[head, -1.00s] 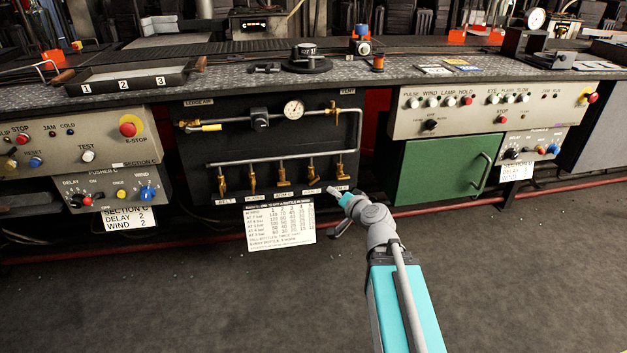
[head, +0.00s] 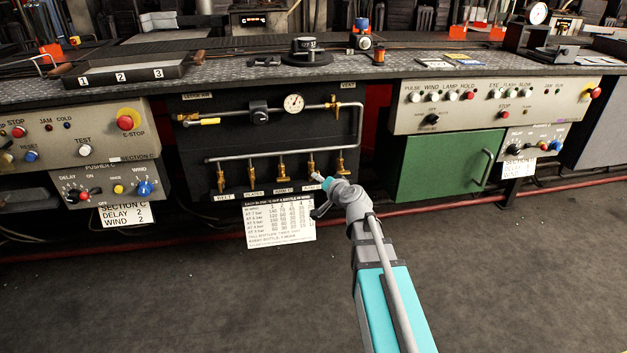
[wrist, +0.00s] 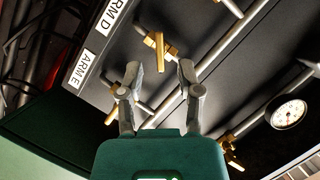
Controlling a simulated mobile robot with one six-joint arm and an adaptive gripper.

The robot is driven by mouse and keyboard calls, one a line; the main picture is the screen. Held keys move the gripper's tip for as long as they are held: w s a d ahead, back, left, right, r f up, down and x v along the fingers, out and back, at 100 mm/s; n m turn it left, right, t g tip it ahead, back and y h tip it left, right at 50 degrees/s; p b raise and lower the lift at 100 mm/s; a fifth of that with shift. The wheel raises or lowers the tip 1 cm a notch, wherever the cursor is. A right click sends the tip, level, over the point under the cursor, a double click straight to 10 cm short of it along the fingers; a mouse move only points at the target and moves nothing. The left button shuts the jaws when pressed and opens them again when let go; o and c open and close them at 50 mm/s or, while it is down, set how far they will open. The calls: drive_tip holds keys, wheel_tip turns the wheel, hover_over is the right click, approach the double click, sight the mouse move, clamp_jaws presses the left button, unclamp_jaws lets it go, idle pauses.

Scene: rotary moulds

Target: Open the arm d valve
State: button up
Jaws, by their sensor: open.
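The arm D valve (head: 311,166) is the fourth brass valve from the left on the lower pipe of the black air panel. My gripper (head: 319,180) is open and empty, just below and in front of this valve. In the wrist view its two fingers (wrist: 160,72) are spread apart, with no clear contact on the handle. The arm E valve (wrist: 116,95) is partly hidden behind the left finger.
More brass valves, such as the arm C valve (head: 282,172), hang in the same row. A pressure gauge (head: 293,103) sits above. A printed card (head: 279,221) hangs below the panel, and a green door (head: 440,167) is to the right. The floor in front is clear.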

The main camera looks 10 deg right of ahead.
drive_tip(key=shift+b+x, duration=0.4)
drive_tip(key=shift+x, duration=1.8)
clamp_jaws()
